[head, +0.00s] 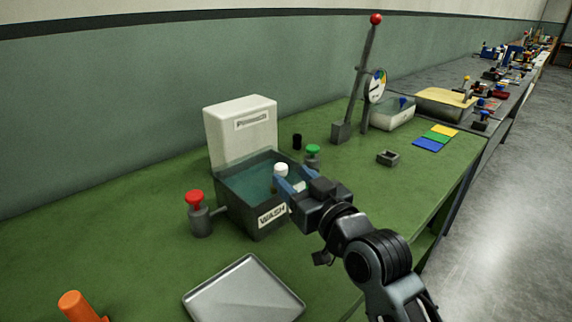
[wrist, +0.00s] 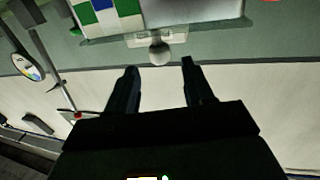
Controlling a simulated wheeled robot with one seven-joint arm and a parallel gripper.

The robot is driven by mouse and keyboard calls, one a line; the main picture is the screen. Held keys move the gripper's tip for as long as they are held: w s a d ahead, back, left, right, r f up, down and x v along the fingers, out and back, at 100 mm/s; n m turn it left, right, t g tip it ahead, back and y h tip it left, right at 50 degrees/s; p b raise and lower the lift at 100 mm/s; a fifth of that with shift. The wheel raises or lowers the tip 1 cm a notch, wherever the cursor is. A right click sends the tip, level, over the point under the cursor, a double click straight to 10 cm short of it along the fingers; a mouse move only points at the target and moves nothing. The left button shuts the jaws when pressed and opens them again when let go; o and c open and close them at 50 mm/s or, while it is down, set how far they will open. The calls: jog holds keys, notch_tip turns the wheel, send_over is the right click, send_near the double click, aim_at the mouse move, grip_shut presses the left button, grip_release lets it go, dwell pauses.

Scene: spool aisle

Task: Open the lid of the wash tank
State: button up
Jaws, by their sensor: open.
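The dark wash tank (head: 246,208), with a white WASH label on its front, stands on the green bench in the head view. Its top shows a teal surface; I cannot tell whether this is liquid or a see-through lid. A small white knob (head: 281,169) shows above the tank's right side. My gripper (head: 290,181) is open and empty at the tank's right front, its fingers close to this knob.
A white upright labelled panel (head: 240,132) stands behind the tank. A red-knobbed post (head: 196,214) is left, a green-knobbed one (head: 312,156) right. A metal tray (head: 243,291) lies in front. A tall red-topped lever (head: 361,80) stands at the back right.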

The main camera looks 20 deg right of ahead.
aim_at(284, 171)
jog(key=w, duration=0.5)
jog(key=shift+w+a, duration=0.25)
jog(key=shift+w, duration=0.1)
grip_shut()
dwell(0.3)
